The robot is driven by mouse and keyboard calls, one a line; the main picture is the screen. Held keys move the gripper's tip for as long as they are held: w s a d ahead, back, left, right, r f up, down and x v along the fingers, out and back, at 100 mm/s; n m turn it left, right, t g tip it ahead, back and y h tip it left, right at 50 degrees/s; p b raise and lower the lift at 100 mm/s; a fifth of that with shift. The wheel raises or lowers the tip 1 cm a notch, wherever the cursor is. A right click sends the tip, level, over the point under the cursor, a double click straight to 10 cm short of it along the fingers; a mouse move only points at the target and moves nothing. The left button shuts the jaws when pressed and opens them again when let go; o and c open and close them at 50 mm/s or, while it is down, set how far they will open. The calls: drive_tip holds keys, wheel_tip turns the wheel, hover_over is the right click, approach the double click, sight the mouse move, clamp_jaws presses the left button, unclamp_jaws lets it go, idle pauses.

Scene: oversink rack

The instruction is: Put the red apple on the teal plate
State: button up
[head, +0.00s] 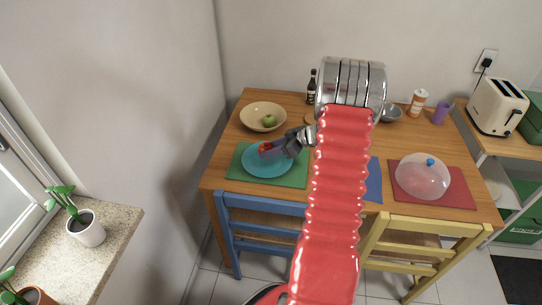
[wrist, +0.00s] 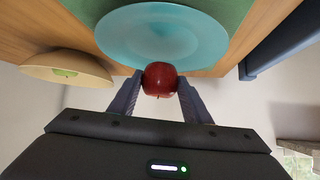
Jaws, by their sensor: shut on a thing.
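The red apple (wrist: 159,79) is between the two fingers of my gripper (wrist: 158,88) in the wrist view, and the fingers are shut on it. In the head view the apple (head: 265,147) shows as a small red patch at the tip of my gripper (head: 270,149), over the teal plate. The teal plate (head: 258,168) lies on a green placemat and is empty apart from what my gripper covers. It also shows in the wrist view (wrist: 160,35). I cannot tell whether the apple touches the plate.
A tan bowl (head: 250,112) with a green apple (head: 269,121) stands behind the plate. A dark bottle (head: 311,88) stands at the back. A blue chair (head: 262,208) stands at the front edge.

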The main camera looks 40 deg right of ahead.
wheel_tip(320, 180, down, 3)
drive_tip(key=shift+f, duration=0.2)
drive_tip(key=o, duration=1.1)
drive_tip(key=v, duration=1.2)
drive_tip(key=shift+s+a, duration=0.1)
